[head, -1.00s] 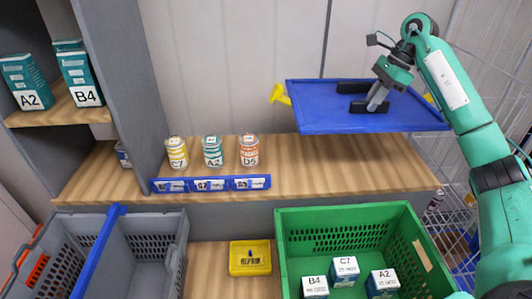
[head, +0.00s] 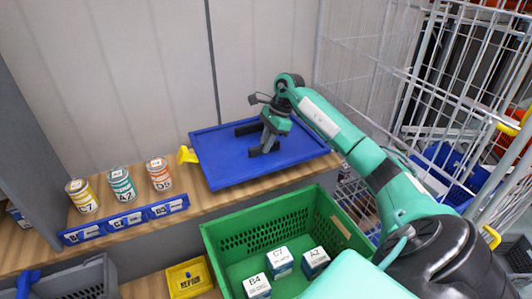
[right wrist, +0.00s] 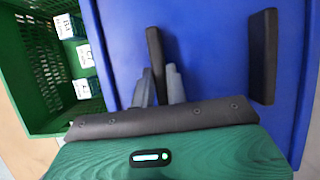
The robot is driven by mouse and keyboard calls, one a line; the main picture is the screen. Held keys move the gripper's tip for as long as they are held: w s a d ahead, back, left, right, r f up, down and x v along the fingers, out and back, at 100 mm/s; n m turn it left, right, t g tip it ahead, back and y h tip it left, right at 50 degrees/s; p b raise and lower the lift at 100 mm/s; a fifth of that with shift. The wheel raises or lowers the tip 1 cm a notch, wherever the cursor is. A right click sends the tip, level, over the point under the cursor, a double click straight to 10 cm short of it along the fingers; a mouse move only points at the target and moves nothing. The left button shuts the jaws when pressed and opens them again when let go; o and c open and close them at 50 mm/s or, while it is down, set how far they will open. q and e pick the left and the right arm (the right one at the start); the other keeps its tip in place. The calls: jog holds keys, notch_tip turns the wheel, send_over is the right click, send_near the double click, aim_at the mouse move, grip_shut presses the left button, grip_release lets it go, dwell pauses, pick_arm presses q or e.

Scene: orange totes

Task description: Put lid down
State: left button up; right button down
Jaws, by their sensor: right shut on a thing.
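The blue lid (head: 225,155) is a flat rectangular tray-like panel with a raised rim, two black bars and a yellow clip (head: 187,155) at its left. My right gripper (head: 268,145) is over its middle, shut on the nearer black bar (head: 262,151). In the right wrist view the fingers (right wrist: 160,85) close on one black bar (right wrist: 155,55); the other bar (right wrist: 262,55) stands free. The lid lies over the right part of the wooden shelf (head: 130,235), behind the green crate. Whether its underside touches the shelf is hidden. My left gripper is not in view.
The green crate (head: 222,232) in front holds several white-topped boxes. Three cans (head: 120,185) stand left of the lid behind a blue label strip (head: 125,220). A yellow bin (head: 188,278) is left of the crate. A wire cage (head: 440,80) stands at right.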

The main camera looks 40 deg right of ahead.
aim_at(266, 156)
jog(key=shift+f+p, duration=0.7)
jog(key=shift+f, duration=2)
jog(key=shift+f, duration=0.1)
jog(key=c, duration=1.4)
grip_release()
